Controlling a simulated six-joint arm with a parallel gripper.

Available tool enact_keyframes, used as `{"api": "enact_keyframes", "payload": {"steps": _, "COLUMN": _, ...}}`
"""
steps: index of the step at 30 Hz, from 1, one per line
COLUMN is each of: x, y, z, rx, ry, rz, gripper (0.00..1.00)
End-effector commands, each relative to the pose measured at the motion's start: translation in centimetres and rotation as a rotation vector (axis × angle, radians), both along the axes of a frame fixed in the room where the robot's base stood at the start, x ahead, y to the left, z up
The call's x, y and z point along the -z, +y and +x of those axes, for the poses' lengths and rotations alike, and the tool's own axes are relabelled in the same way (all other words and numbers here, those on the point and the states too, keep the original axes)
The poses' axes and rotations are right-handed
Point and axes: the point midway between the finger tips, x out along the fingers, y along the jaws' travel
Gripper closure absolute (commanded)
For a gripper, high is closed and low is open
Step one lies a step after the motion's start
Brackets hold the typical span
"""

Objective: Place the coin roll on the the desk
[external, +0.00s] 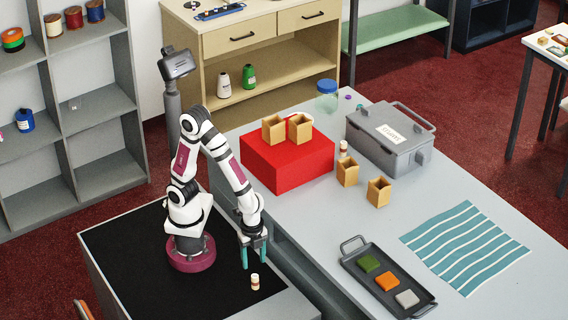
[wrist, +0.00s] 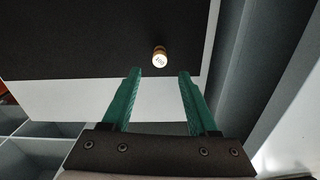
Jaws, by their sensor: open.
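A small cream-and-tan cylinder, which looks like the coin roll (external: 255,282), stands upright on the black top of the stand that carries my arm, near its right edge. In the wrist view its pale, marked round end (wrist: 159,60) shows just beyond my fingertips. My gripper (external: 255,258) has teal fingers pointing down, spread open and empty, just behind the roll; in the wrist view the fingers (wrist: 160,73) are apart with nothing between them. The long grey desk (external: 310,225) lies to the right of the stand. A similar small cylinder (external: 343,148) stands on it by the grey toolbox.
On the desk are a red block (external: 288,165) bearing two tan open boxes, two more tan boxes, a grey toolbox (external: 388,140), a striped teal cloth (external: 465,247) and a dark tray (external: 365,285) with coloured squares. Bare desk lies between the red block and the tray.

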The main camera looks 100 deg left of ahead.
Motion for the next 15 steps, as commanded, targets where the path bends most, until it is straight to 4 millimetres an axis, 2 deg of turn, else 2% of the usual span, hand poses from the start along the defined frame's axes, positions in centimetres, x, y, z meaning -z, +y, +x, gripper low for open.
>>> {"api": "enact_keyframes", "payload": {"steps": 1, "x": -1.0, "y": 0.0, "z": 0.1, "rx": 0.001, "ry": -0.004, "rz": -0.002, "gripper": 0.40}}
{"api": "enact_keyframes", "payload": {"steps": 5, "x": -2.7, "y": 0.0, "z": 0.0, "rx": -0.001, "ry": -0.001, "rz": 0.000, "gripper": 0.40}}
{"api": "enact_keyframes", "payload": {"steps": 7, "x": -4.0, "y": 1.1, "z": -0.4, "rx": -0.029, "ry": -0.005, "rz": 0.005, "gripper": 0.40}}
{"api": "enact_keyframes", "payload": {"steps": 8, "x": -4.9, "y": 2.2, "z": -0.9, "rx": -0.057, "ry": -0.008, "rz": 0.013, "gripper": 0.40}}
{"api": "enact_keyframes", "payload": {"steps": 10, "x": -7.3, "y": 5.6, "z": -2.9, "rx": -0.150, "ry": -0.014, "rz": 0.040, "gripper": 0.40}}
{"api": "enact_keyframes", "payload": {"steps": 12, "x": -9.1, "y": 8.8, "z": -5.6, "rx": -0.249, "ry": -0.017, "rz": 0.077, "gripper": 0.40}}
{"api": "enact_keyframes", "payload": {"steps": 15, "x": -10.7, "y": 12.0, "z": -9.2, "rx": -0.363, "ry": -0.017, "rz": 0.130, "gripper": 0.40}}
